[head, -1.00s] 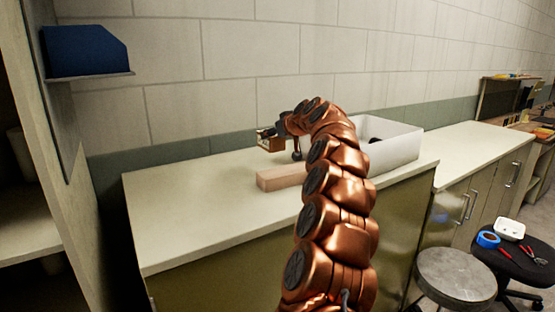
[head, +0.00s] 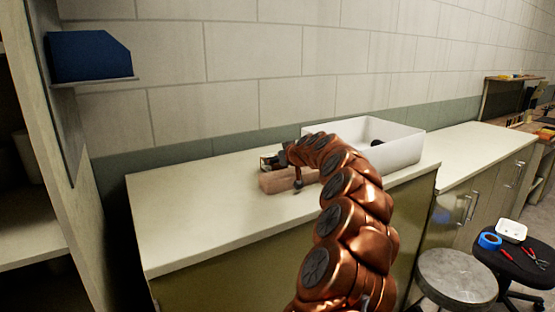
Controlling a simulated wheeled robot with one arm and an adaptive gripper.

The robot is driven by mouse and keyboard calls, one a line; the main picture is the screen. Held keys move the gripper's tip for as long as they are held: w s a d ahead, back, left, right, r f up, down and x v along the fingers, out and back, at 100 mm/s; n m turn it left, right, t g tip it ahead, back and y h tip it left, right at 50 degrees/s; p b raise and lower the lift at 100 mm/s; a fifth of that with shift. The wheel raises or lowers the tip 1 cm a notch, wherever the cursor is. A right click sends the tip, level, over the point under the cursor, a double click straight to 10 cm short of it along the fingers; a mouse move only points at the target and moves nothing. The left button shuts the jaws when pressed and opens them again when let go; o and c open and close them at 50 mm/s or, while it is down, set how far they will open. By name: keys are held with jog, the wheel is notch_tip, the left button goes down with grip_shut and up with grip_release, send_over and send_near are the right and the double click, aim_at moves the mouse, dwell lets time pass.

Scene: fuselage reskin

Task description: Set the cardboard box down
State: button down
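A long, low tan box (head: 274,184), which looks like the cardboard box, lies flat on the pale countertop (head: 200,205), left of the white bin. My gripper (head: 271,163) is at the end of my copper arm, bent down over the box's left part. It is small and dark with a brownish part at its tip. I cannot tell whether that part is gripper or something held, or whether the fingers are open or touch the box. My arm hides the box's right end.
A white open bin (head: 400,150) with a dark item inside stands right of the box. A blue holder (head: 88,57) sits on a wall shelf at left. Stools (head: 457,275) stand at lower right, one bearing tape and tools. The left countertop is clear.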

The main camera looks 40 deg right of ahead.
jog(key=shift+f+b, duration=0.1)
jog(key=shift+b, duration=0.2)
jog(key=shift+c, duration=1.1)
grip_release()
jog(key=shift+s+r, duration=0.1)
jog(key=shift+r, duration=0.1)
